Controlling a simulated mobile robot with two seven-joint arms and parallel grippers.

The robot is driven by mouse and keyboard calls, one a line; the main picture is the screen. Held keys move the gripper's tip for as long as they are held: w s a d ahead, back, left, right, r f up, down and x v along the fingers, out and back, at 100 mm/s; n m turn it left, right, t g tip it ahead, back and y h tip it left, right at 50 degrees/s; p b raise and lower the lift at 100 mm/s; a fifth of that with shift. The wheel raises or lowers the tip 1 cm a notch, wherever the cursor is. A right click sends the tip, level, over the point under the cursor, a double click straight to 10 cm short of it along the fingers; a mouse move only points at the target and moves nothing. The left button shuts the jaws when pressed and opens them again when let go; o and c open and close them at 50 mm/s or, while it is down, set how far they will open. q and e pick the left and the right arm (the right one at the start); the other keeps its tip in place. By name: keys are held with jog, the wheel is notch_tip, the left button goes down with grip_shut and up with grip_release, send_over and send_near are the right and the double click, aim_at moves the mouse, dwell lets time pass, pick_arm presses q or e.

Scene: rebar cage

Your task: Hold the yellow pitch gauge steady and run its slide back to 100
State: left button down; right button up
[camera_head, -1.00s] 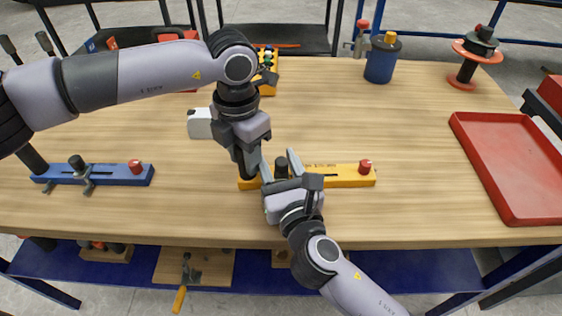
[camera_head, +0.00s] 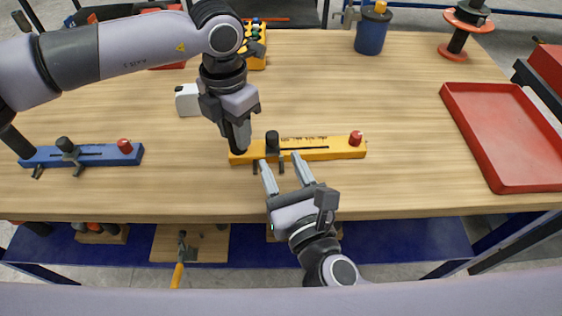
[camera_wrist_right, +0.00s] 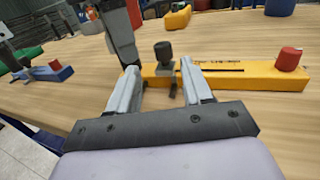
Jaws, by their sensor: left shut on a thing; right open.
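The yellow pitch gauge (camera_head: 325,152) lies flat on the bench, with a scale along its top and a red knob (camera_head: 355,138) at its right end. Its slide, with a dark knob (camera_head: 273,141), sits left of the middle; the numbers are too small to read. My left gripper (camera_head: 238,150) is shut on the gauge's left end, its fingertips partly hidden. My right gripper (camera_head: 271,172) is open and empty, just on the near side of the slide. In the right wrist view the slide's knob (camera_wrist_right: 163,50) shows beyond and between the open fingers (camera_wrist_right: 166,100).
A similar blue gauge (camera_head: 100,154) lies at the left. A white block (camera_head: 188,101) is behind my left gripper. A red tray (camera_head: 505,120) is at the right. A blue pot (camera_head: 371,32) and a red spool (camera_head: 462,25) stand at the back. The bench right of the gauge is clear.

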pick_arm(q)
jog(key=c, duration=0.7)
grip_release()
jog(key=shift+o, duration=0.2)
jog(key=shift+r, duration=0.1)
